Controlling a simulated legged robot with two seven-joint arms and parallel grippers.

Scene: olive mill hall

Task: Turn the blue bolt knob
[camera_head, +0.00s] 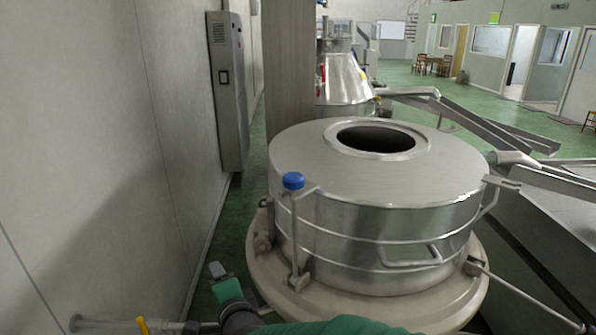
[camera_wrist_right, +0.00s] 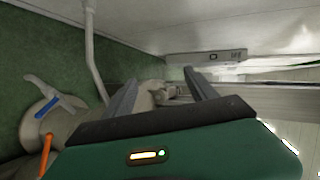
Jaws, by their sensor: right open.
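The blue bolt knob (camera_head: 292,180) tops an upright metal swing bolt at the near left side of the round steel vessel (camera_head: 390,225), close to its lid rim. My right gripper (camera_head: 217,270) is low at the bottom left of the head view, seen nearly edge-on, left of and below the knob and apart from it. The right wrist view shows its two dark fingers (camera_wrist_right: 164,95) spread, with nothing held between them. The blue knob is not visible in that view. My left gripper is not in view.
A grey wall (camera_head: 100,150) with a tall metal cabinet (camera_head: 228,90) runs along the left. The vessel stands on a wide cream base (camera_head: 430,318). A valve with a yellow handle (camera_head: 142,325) is at bottom left. A narrow strip of green floor lies between wall and vessel.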

